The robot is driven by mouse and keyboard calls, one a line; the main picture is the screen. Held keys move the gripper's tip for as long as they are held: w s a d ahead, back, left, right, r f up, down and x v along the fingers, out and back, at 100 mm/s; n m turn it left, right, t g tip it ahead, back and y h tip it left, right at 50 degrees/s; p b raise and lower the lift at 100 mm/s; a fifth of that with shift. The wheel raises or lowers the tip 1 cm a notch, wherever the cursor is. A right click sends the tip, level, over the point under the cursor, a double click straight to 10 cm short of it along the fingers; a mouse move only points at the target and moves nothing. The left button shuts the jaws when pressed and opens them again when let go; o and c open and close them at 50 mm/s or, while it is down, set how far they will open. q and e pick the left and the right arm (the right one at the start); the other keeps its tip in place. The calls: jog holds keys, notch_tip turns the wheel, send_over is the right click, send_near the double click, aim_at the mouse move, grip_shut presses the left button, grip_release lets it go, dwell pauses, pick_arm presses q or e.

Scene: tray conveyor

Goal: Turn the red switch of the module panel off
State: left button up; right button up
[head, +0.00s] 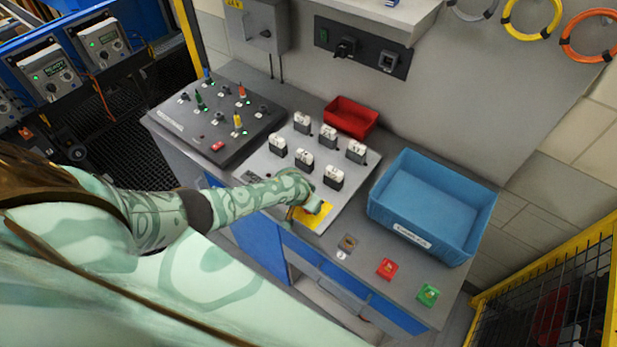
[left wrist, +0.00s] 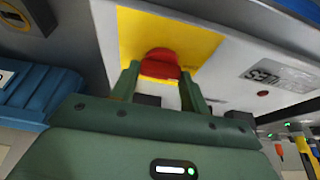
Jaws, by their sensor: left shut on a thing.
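The pale module panel (head: 349,197) lies on the workbench in the head view, with several white-and-black modules on it. A yellow plate (head: 315,219) sits at its near edge. The red switch (left wrist: 160,63) shows in the left wrist view, standing out from the yellow plate (left wrist: 202,36). My left gripper (left wrist: 160,72) has its two green fingers on either side of the red switch and is shut on it. In the head view my left gripper (head: 309,206) is over the yellow plate and hides the switch. The way the switch is turned is hard to tell. My right gripper is not in view.
A dark control box (head: 215,135) with small switches stands left of the panel. A red bin (head: 350,118) is behind it and a blue bin (head: 432,205) is to its right. Red (head: 387,269) and green (head: 428,295) buttons sit near the bench's front edge.

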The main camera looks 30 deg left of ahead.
pick_arm(q)
jog(key=o, duration=1)
jog(key=p+v, duration=0.7)
jog(key=v, duration=0.9)
jog(key=shift+s+r, duration=0.1)
jog(key=shift+r, duration=0.05)
